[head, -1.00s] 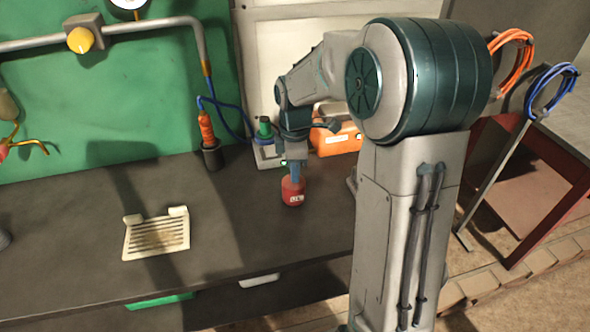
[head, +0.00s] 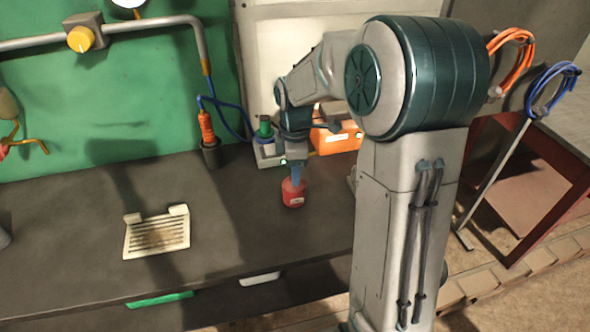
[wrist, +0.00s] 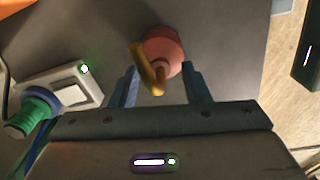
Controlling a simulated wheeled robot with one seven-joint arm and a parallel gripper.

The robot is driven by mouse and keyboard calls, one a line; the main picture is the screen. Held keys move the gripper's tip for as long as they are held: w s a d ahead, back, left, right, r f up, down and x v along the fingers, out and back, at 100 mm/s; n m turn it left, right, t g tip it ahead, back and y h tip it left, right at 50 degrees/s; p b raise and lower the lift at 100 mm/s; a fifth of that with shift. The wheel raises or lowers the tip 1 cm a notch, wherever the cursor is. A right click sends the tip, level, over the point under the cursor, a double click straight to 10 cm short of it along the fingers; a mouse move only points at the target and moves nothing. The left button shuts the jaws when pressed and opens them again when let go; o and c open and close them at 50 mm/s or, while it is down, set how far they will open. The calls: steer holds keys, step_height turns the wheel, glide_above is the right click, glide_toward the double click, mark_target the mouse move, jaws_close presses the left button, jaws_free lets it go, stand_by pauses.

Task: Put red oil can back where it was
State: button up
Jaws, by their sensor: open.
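The red oil can (head: 292,194) stands on the dark bench top, with a pale label on its front. In the wrist view the can (wrist: 165,48) shows from above, with a yellow spout or handle (wrist: 146,68) on the near side. My gripper (head: 294,178) is directly above the can in the head view, pointing down. In the wrist view its two blue fingers (wrist: 162,88) are apart, with the can's yellow part between them and the red body just past the tips. Whether a finger touches the can cannot be told.
A beige slotted tray (head: 157,236) lies on the bench to the left. An orange-handled tool in a dark cup (head: 211,155), a green spool on a pale block (head: 264,140) and an orange box (head: 336,138) stand behind. The bench between tray and can is clear.

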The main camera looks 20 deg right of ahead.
step_height(320, 180, up, 11)
steer(key=shift+s+r, duration=0.1)
steer(key=s+f+m+t, duration=0.1)
steer(key=s+f+m, duration=0.1)
steer(key=s+m, duration=0.6)
steer(key=s+f+m+t, duration=0.2)
steer(key=s+m, duration=0.5)
steer(key=s, duration=0.6)
steer(key=shift+f+m, duration=0.2)
steer(key=shift+m, duration=0.2)
steer(key=shift+a, duration=0.1)
